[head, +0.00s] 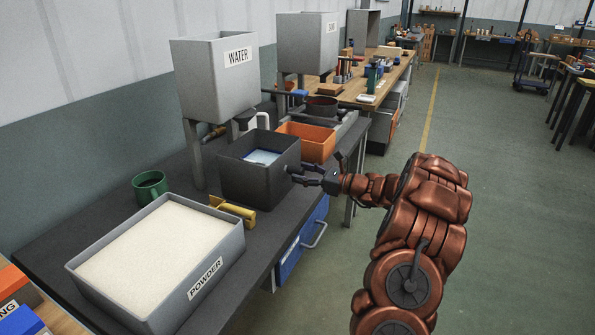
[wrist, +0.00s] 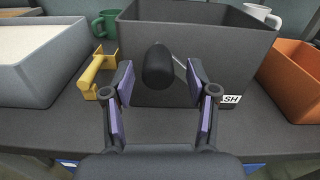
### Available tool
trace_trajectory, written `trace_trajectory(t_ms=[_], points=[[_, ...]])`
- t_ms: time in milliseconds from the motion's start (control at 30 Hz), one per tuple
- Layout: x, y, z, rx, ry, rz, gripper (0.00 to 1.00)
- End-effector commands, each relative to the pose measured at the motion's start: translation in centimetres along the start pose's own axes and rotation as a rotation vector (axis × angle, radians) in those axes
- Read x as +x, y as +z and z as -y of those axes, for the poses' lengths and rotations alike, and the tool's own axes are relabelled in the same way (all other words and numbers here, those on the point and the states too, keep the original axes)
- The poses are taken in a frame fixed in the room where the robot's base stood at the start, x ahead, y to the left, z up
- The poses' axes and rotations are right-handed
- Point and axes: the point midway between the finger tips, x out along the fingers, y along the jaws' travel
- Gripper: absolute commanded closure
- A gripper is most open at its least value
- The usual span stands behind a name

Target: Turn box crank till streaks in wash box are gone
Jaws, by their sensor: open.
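The wash box (head: 238,181) is a dark grey open box on the dark bench, with pale blue and white contents (head: 262,157) showing inside in the head view. I cannot tell streaks apart at this size. In the wrist view the box (wrist: 220,65) fills the top middle. Its crank (wrist: 158,66), with a black rounded knob and a thin metal arm, sticks out from the front wall. My gripper (wrist: 160,95) is open, its purple-padded fingers on either side of and just below the knob. In the head view my gripper (head: 306,177) is at the box's right side.
A grey POWDER tray (head: 211,275) and a yellow scoop (head: 233,212) stand left of the box. An orange bin (head: 312,140) stands beyond it. A grey WATER tank (head: 215,85) stands above on legs. A green mug (head: 150,187) stands near the wall.

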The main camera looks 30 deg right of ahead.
Motion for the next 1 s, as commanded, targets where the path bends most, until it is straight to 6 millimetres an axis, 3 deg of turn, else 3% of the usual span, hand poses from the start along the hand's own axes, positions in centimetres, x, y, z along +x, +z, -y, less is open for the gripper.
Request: trace_trajectory(t_ms=[200,500,1000], points=[[1.7,0.0,-0.2,-0.001,0.004,-0.001,0.42],[1.9,0.0,-0.2,-0.001,0.005,0.000,0.43],[1.9,0.0,-0.2,0.000,0.005,0.000,0.95]])
